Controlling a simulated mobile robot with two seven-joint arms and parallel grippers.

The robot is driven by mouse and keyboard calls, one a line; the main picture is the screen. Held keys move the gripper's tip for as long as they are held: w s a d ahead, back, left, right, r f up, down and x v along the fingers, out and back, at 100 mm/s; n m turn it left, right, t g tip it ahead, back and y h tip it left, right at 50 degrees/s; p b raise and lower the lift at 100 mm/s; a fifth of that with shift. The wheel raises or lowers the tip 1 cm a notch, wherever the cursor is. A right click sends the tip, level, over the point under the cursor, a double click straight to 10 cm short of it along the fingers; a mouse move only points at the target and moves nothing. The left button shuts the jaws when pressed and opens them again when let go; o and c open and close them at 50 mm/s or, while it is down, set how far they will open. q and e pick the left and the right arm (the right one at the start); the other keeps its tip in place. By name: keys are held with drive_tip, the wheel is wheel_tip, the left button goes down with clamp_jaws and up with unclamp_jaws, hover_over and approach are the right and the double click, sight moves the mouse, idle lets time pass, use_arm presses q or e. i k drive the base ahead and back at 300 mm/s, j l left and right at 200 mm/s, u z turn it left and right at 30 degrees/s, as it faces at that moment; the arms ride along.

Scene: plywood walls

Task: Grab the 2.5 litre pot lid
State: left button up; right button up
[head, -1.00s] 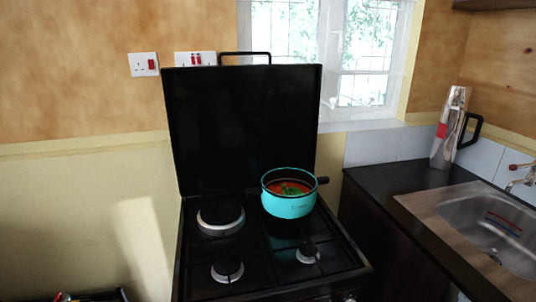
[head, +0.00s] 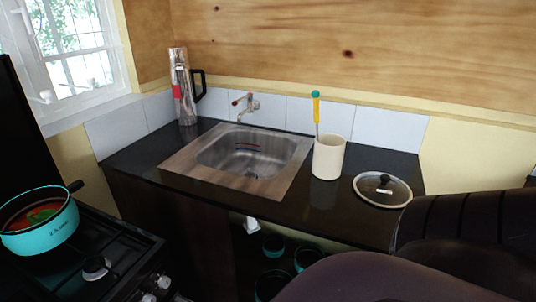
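A round glass pot lid (head: 376,196) with a pale rim and a dark knob lies flat on the dark countertop, at its right end in the head view. It sits to the right of a cream utensil holder. A turquoise pot (head: 40,222) with red and green food in it stands uncovered on the stove at the left. Neither gripper shows in the view. A dark rounded shape, which may be part of my own arm, fills the lower right corner, close to the lid.
The cream holder (head: 328,157) has a yellow-handled utensil (head: 316,110) in it. A steel sink (head: 243,160) with a tap is set in the counter (head: 318,210). A silver flask (head: 182,90) stands behind it. Several turquoise pots (head: 273,244) sit below the counter.

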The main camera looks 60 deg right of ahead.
sight(380, 189)
drive_tip(key=z, duration=2.65)
